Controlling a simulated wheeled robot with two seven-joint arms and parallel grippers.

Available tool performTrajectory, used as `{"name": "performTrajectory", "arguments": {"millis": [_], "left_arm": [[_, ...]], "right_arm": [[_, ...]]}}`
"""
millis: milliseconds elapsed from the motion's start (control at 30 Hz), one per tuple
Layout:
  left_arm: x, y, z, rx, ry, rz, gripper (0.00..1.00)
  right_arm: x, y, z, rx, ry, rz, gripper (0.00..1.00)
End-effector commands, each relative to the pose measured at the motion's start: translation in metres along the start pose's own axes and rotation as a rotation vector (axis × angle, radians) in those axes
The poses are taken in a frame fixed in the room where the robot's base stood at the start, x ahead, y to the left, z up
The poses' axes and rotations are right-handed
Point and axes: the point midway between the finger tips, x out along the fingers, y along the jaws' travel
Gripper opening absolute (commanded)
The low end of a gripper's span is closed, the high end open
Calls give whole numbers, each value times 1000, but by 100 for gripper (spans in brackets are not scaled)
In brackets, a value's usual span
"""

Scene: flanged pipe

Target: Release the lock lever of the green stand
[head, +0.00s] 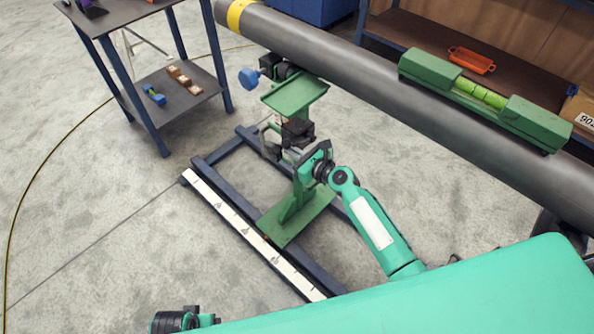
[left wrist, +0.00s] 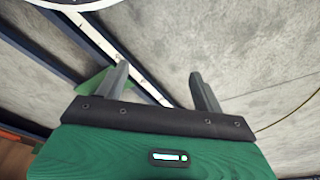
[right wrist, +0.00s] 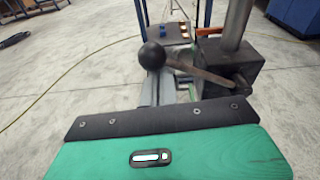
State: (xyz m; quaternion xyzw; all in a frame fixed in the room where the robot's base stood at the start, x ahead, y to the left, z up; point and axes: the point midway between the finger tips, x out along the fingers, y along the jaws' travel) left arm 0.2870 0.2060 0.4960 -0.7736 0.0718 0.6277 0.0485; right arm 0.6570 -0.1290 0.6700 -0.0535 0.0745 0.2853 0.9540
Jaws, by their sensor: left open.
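The green stand carries a green tray (head: 295,95) below the pipe (head: 330,55) and has a green foot plate (head: 290,218) on the floor frame. Its lock lever, a rod with a black ball (right wrist: 152,57), runs from the ball to a dark clamp block (right wrist: 240,70) at the right in the right wrist view. My right gripper (head: 293,153) is at the stand's column. In the right wrist view its fingers (right wrist: 160,86) look close together, just below the ball; contact is unclear. My left gripper (left wrist: 160,82) is open and empty, and its body shows at the bottom of the head view.
A green level (head: 480,95) lies on the pipe. A side table (head: 120,12) with blocks on its lower shelf stands at the upper left. A blue floor frame with a white scale (head: 245,237) surrounds the stand's foot. The floor at left is clear apart from a cable.

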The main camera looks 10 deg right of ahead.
Motion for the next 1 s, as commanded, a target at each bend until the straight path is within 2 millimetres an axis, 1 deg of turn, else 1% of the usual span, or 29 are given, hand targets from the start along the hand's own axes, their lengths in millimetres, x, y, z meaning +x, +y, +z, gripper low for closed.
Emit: {"name": "performTrajectory", "arguments": {"millis": [33, 233, 367, 467, 733, 900, 1000], "left_arm": [[0, 0, 0, 0, 0, 0, 69], [-1, 0, 0, 0, -1, 0, 69], [-2, 0, 0, 0, 0, 0, 69], [0, 0, 0, -1, 2, 0, 69], [15, 0, 11, 0, -25, 0, 69], [16, 0, 5, 1, -15, -1, 69], [16, -1, 2, 2, -10, -1, 69]], "right_arm": [[0, -1, 4, -1, -6, -3, 0], [-1, -2, 4, -2, -7, -3, 0], [-12, -2, 4, -1, -6, -4, 0], [-28, -1, 4, -2, -5, -2, 0], [-87, 0, 1, -1, 0, -1, 0], [-116, 0, 0, -1, 1, 0, 0], [-127, 0, 0, -1, 1, 0, 0]]}}
